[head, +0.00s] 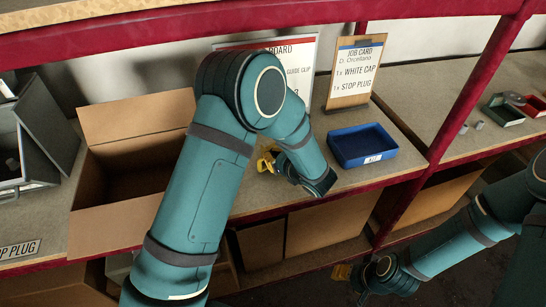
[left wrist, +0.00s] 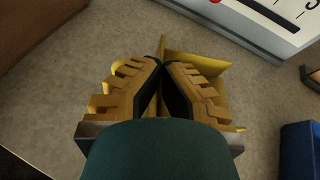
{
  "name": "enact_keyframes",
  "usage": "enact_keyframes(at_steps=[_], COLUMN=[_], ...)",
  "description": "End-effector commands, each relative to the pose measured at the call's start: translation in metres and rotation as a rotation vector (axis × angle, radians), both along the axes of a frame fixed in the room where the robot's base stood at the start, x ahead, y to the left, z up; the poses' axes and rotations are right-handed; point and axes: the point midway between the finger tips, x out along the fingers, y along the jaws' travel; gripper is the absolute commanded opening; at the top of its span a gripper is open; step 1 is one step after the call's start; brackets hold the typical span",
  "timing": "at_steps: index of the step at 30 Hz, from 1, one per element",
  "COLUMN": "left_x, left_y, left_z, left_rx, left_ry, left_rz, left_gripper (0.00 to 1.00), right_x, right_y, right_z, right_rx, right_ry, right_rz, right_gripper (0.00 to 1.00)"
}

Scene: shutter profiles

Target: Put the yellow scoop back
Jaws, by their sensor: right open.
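The yellow scoop (left wrist: 198,66) shows in the left wrist view just beyond and beside my left fingers, over the grey worktop. My left gripper (left wrist: 161,72) has its fingertips drawn together on a thin part of the scoop; the fingers and my wrist hide much of it. In the head view my left gripper (head: 267,161) is a small yellow patch beside my wrist, between the cardboard box and the blue bin; scoop and fingers are hard to tell apart there. My right gripper (head: 343,271) is open, low in front of the shelf and partly hidden.
An open cardboard box (head: 128,215) stands left, a blue bin (head: 362,146) right. A job card on a clipboard (head: 355,72) and a white board (head: 302,55) stand behind. A red shelf post (head: 462,95) and upper beam (head: 150,22) bound the space. Small trays (head: 503,112) lie far right.

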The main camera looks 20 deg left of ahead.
Motion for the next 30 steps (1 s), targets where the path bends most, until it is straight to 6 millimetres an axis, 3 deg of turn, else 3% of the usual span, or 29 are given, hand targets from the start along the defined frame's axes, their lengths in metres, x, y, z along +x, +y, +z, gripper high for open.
enact_keyframes(at_steps=[8, 9, 12, 23, 30], left_x=[0.000, 0.000, 0.000, 0.000, -0.018], left_y=[0.000, 0.000, 0.000, 0.000, -0.027], left_z=[-0.001, -0.002, -0.001, 0.002, 0.016], left_rx=[0.000, 0.000, 0.000, 0.000, 0.000], left_ry=[-0.002, 0.000, 0.000, 0.000, 0.000], left_rz=[0.000, 0.000, 0.000, 0.000, -0.005], left_gripper=[0.00, 0.04, 0.34, 0.34, 0.34], right_x=[0.000, 0.000, 0.000, 0.000, -0.001], right_y=[0.000, 0.000, 0.000, 0.000, 0.000], right_z=[-0.002, -0.002, -0.001, 0.001, 0.008], right_rx=[0.000, 0.000, 0.000, 0.000, 0.000], right_ry=[-0.001, -0.001, -0.001, 0.000, 0.003], right_rz=[0.000, 0.000, 0.000, 0.000, 0.001], right_gripper=[0.47, 0.47, 0.47, 0.47, 0.47])
